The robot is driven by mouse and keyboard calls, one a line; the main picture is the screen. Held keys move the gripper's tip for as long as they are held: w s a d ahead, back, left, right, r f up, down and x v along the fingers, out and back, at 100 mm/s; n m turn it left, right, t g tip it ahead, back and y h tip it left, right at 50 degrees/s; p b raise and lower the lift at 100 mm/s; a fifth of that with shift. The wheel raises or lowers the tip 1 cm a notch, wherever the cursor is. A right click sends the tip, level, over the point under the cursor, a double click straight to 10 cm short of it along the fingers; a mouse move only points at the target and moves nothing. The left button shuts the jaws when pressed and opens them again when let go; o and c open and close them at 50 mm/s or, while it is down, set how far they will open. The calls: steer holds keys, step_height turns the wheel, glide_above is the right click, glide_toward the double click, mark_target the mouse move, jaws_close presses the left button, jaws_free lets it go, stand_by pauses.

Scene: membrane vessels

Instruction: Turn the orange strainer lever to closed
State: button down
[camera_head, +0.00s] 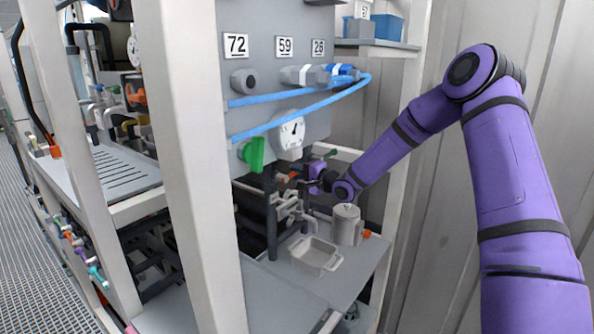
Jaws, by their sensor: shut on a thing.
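My purple arm reaches in from the right, and my gripper (303,179) is at the pipework below the round white gauge. It is small and partly hidden among dark pipes. A small orange lever (293,177) shows at the tip of my gripper, which appears shut on it. The lever's exact angle is too small to tell. The strainer body around it is mostly hidden by pipes and my gripper.
A green handle (252,153) is left of the gauge (291,132). Blue hoses (300,112) cross above. Below are grey valve handles (288,207), a pale tray (315,255) and a metal canister (346,225) on a shelf. White frame posts (200,180) stand at left.

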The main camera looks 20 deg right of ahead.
steer(key=shift+f+m, duration=0.25)
steer(key=shift+m, duration=0.05)
steer(key=c, duration=1.1)
jaws_free()
steer(key=v, duration=1.1)
steer(key=shift+w, duration=0.1)
